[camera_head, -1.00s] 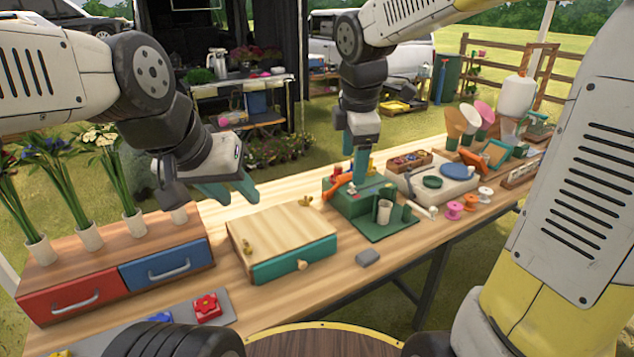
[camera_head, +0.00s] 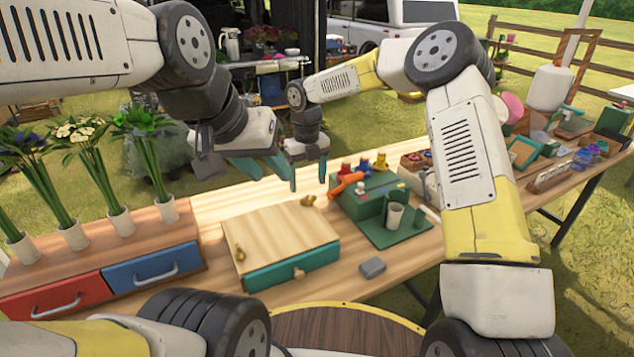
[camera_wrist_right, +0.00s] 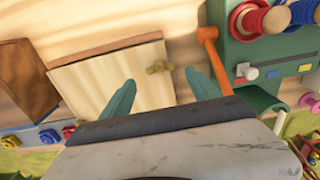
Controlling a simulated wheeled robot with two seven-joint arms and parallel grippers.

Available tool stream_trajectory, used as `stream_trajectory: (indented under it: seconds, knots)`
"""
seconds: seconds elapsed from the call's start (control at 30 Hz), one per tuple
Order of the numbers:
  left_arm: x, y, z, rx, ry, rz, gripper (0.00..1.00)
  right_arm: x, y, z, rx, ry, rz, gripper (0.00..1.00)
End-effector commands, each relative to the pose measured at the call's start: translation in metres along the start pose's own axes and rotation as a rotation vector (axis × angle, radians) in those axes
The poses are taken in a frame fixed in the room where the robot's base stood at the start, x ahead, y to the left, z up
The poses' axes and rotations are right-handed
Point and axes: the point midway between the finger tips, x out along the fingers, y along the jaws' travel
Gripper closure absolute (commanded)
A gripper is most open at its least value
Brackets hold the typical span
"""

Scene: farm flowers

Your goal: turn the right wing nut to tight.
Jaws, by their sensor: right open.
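The wooden box (camera_head: 275,235) with a teal drawer stands on the table. One brass wing nut (camera_head: 308,200) is at its back right corner, another (camera_head: 239,254) on its left side. My right gripper (camera_head: 308,176) is open and empty above the right wing nut, apart from it. In the right wrist view that wing nut (camera_wrist_right: 158,67) shows between the two separated teal fingers, ahead of their tips; the other wing nut is not visible there. My left gripper (camera_head: 266,172) is open and empty, hanging behind the box, close to the right one.
A green machine (camera_head: 365,195) with an orange handle (camera_head: 346,184) stands just right of the box; the handle (camera_wrist_right: 210,45) is near the right finger. Flower vases on a drawer chest (camera_head: 155,270) stand left. A grey block (camera_head: 372,267) lies in front.

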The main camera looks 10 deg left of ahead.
Motion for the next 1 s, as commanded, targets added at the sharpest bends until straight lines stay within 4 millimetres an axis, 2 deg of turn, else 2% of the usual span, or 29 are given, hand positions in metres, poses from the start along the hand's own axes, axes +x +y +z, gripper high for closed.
stream_trajectory:
  seconds: [0.1,0.3,0.47,0.7,1.0]
  knots:
    - [0.000,0.000,0.000,0.000,0.000,0.000,0.64,0.022,0.000,-0.001,0.001,0.004,0.000,0.29]
    - [0.000,0.000,0.000,0.000,0.000,0.000,0.64,0.047,0.000,-0.001,0.002,0.001,0.000,0.29]
    - [0.000,0.000,0.000,0.000,0.000,0.000,0.64,0.055,0.000,-0.001,0.003,0.001,-0.001,0.29]
    - [0.000,0.000,0.000,0.000,0.000,0.000,0.64,0.056,0.000,-0.001,0.004,0.000,0.000,0.31]
    - [0.000,0.000,0.000,0.000,0.000,0.000,0.64,0.055,-0.001,-0.001,0.004,0.000,0.000,0.90]
